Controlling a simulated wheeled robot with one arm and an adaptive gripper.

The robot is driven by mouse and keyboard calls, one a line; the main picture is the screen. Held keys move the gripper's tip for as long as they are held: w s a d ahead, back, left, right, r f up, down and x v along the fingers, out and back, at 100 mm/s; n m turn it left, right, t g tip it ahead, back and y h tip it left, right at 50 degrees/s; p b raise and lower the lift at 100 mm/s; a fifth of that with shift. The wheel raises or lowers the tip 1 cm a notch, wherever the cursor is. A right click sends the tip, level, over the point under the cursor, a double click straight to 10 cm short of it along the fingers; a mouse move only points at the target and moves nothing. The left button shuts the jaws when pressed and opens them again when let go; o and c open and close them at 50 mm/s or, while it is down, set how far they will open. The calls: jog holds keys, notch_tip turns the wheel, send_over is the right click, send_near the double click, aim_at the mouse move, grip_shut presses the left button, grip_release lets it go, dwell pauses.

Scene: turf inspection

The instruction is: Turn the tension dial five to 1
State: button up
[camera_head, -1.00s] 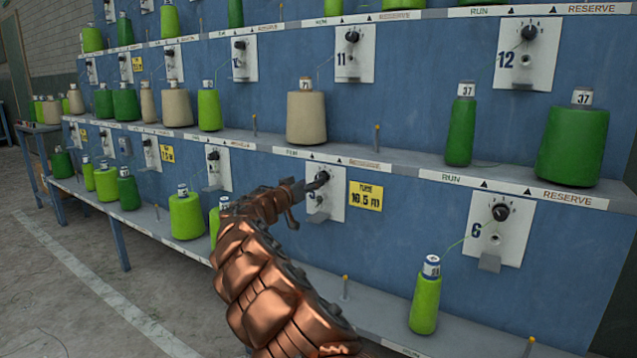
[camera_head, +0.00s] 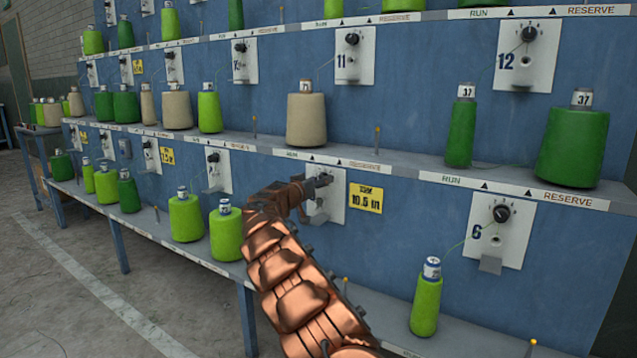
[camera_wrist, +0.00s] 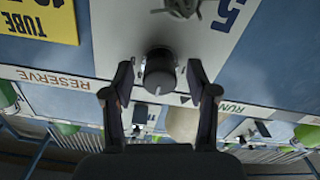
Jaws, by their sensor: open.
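The tension dial five is a dark round knob (camera_wrist: 160,72) on a white plate (camera_wrist: 112,30) marked 5 in the wrist view. My gripper (camera_wrist: 160,85) is open, with one finger on each side of the knob and a gap visible on both sides. The wrist view is upside down relative to the head view. In the head view my gripper (camera_head: 318,184) is at the plate (camera_head: 338,198) left of the yellow tube label, and it hides the knob. The dial's numbers cannot be read.
A metal bracket (camera_wrist: 180,6) sticks out of the same plate. A yellow label (camera_head: 365,198) is beside it. Dial six (camera_head: 501,212) is to the right, with a green cone (camera_head: 426,300) below. A shelf edge (camera_head: 350,162) runs just above my gripper. Green cones (camera_head: 226,235) stand left.

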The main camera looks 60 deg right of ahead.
grip_shut()
dwell(0.4)
jog(key=shift+n+b, duration=0.3)
jog(key=shift+n, duration=0.1)
jog(key=n+b, duration=0.1)
jog(key=n, duration=0.1)
jog(key=shift+n, duration=0.4)
jog(key=n, duration=0.4)
jog(key=shift+r+n, duration=0.1)
jog(key=shift+n, duration=0.2)
jog(key=n+p, duration=0.1)
jog(key=n, duration=0.3)
jog(key=shift+r, duration=0.1)
jog(key=shift+n+p, duration=0.95)
jog(key=shift+n, duration=0.85)
jog(key=shift+w, duration=0.1)
